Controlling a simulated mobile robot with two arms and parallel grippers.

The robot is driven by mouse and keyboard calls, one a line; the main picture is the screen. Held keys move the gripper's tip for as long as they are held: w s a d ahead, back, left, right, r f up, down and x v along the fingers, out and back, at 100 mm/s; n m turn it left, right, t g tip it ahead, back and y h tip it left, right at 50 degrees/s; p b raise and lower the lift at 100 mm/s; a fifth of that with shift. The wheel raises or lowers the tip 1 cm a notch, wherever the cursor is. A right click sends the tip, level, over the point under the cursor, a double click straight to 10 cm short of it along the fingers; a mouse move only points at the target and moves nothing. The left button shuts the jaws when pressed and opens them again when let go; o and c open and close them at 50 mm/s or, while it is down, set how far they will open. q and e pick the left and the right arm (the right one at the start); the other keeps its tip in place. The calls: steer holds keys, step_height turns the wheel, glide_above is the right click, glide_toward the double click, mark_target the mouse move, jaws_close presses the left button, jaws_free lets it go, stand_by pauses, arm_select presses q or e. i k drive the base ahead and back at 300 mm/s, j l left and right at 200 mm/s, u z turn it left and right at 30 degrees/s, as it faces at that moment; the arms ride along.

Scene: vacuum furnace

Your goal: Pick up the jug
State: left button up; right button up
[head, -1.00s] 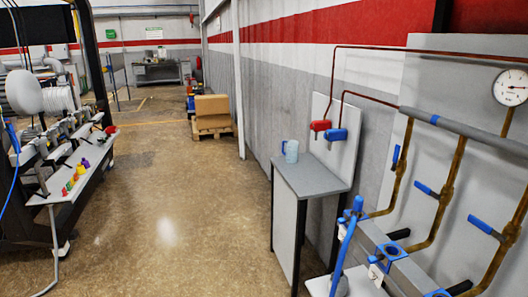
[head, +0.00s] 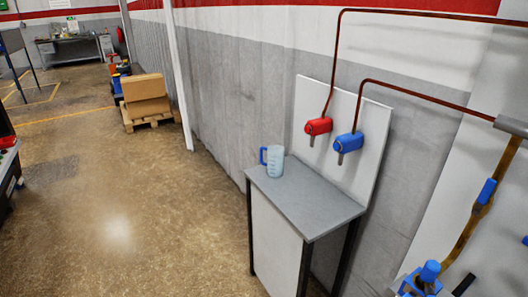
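The jug (head: 276,163) is a pale, translucent light-blue vessel with a darker blue handle on its left side. It stands upright near the far left part of the grey top of a small cabinet table (head: 312,210). Nothing touches the jug apart from the tabletop. Neither of my grippers shows in the head view.
A red tap (head: 318,126) and a blue tap (head: 348,143) sit on a white panel (head: 365,110) behind the table, fed by copper pipes. Valves and pipework stand at the right. Boxes (head: 146,92) lie on a pallet further back. The floor (head: 130,210) left of the table is clear.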

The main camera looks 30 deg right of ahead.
mark_target(275, 164)
steer(key=i+z, duration=0.4)
steer(key=i+j+z, duration=0.2)
steer(key=z, duration=0.15)
steer(key=i+j+z, duration=0.2)
steer(key=z, duration=0.2)
steer(key=i+j+z, duration=0.4)
steer(key=k+l, duration=0.1)
